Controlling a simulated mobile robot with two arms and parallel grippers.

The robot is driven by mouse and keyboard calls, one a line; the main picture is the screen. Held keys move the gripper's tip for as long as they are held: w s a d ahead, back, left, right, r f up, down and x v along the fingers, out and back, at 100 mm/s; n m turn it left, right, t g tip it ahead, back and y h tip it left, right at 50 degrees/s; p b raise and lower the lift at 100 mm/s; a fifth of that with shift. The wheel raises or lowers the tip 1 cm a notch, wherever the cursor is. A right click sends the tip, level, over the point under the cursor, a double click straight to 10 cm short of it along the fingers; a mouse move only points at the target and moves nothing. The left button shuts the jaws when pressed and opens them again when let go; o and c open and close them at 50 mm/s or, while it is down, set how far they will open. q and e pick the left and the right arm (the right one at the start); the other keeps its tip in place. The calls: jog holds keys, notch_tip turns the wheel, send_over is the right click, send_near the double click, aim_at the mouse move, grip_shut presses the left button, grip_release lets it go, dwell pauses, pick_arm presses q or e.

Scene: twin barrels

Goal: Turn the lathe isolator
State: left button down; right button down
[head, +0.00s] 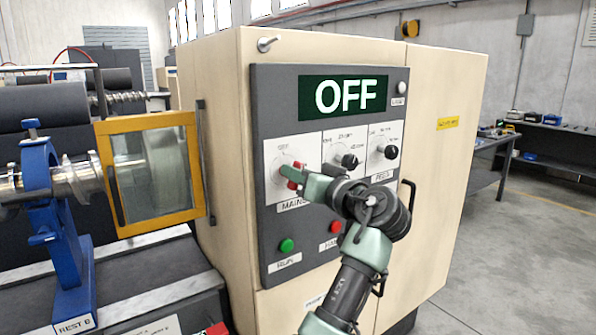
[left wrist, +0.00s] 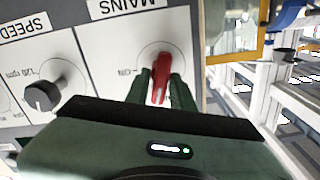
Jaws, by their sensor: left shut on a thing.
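The lathe isolator is a red knob (head: 298,166) on a white plate labelled MAINS, at the left of the grey control panel (head: 262,110). In the left wrist view the red knob (left wrist: 161,72) sits between the two green fingers, seen upside down. My left gripper (head: 290,174) is shut on the knob, with its fingers on either side, and hides part of it in the head view. The panel's display (head: 343,97) reads OFF in white on dark green. My right gripper is in neither view.
Two black dials (head: 347,160) (head: 390,152) stand right of the isolator. A green RUN button (head: 287,245) and a red button (head: 335,227) lie below. A yellow-framed guard (head: 150,175) and blue rest (head: 50,215) are at left. A black handle (head: 407,200) protrudes at right.

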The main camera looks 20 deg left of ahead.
pick_arm(q)
jog(key=m+p, duration=0.1)
jog(key=m, duration=0.2)
jog(key=shift+w+r+m, duration=0.1)
jog(key=shift+r+m, duration=0.05)
jog(key=shift+m, duration=0.25)
jog(key=m+p, duration=0.2)
jog(key=shift+m, duration=0.4)
jog(key=m+p, duration=0.3)
jog(key=m, duration=0.2)
jog(key=shift+w+p, duration=0.1)
jog(key=shift+p, duration=0.25)
jog(key=shift+m+p, duration=0.85)
jog(key=shift+m, duration=0.25)
jog(key=shift+f, duration=0.2)
jog(key=shift+m, duration=0.4)
jog(key=c, duration=1.4)
grip_release()
jog(key=shift+w+a+f, duration=0.15)
jog(key=shift+a+f, duration=0.1)
